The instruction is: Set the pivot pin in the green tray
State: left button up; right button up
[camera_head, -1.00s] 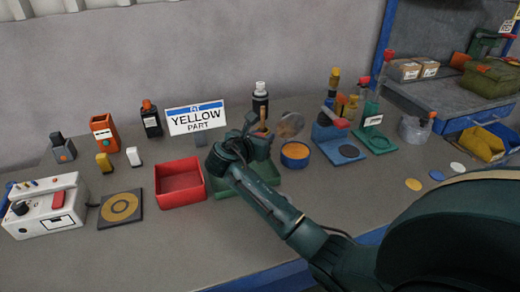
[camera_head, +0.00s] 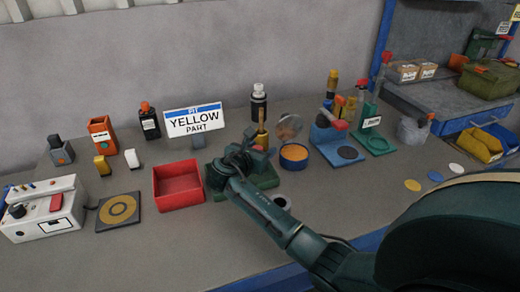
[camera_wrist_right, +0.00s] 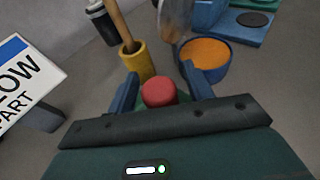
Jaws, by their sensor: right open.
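The green tray (camera_head: 268,178) lies on the bench right of the red tray, partly covered by my right arm. My right gripper (camera_wrist_right: 161,90) is open, its blue fingers on either side of a round red-topped piece (camera_wrist_right: 158,92). Green surface shows around this piece. I cannot tell whether it is the pivot pin or whether the fingers touch it. In the head view my right gripper (camera_head: 250,156) is over the green tray, its fingertips hard to make out. My left gripper is not in view.
A yellow holder with a wooden handle (camera_wrist_right: 138,60) and a blue bowl with orange contents (camera_wrist_right: 207,54) stand close beyond the gripper. The red tray (camera_head: 178,202) is empty. A "YELLOW PART" sign (camera_head: 195,120) stands behind.

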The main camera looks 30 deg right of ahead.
jog(key=shift+r, duration=0.1)
jog(key=shift+s+a+r, duration=0.15)
jog(key=shift+a, duration=0.2)
jog(key=v, duration=1.1)
jog(key=shift+s+r, duration=0.1)
jog(key=shift+s, duration=0.05)
jog(key=shift+s, duration=0.1)
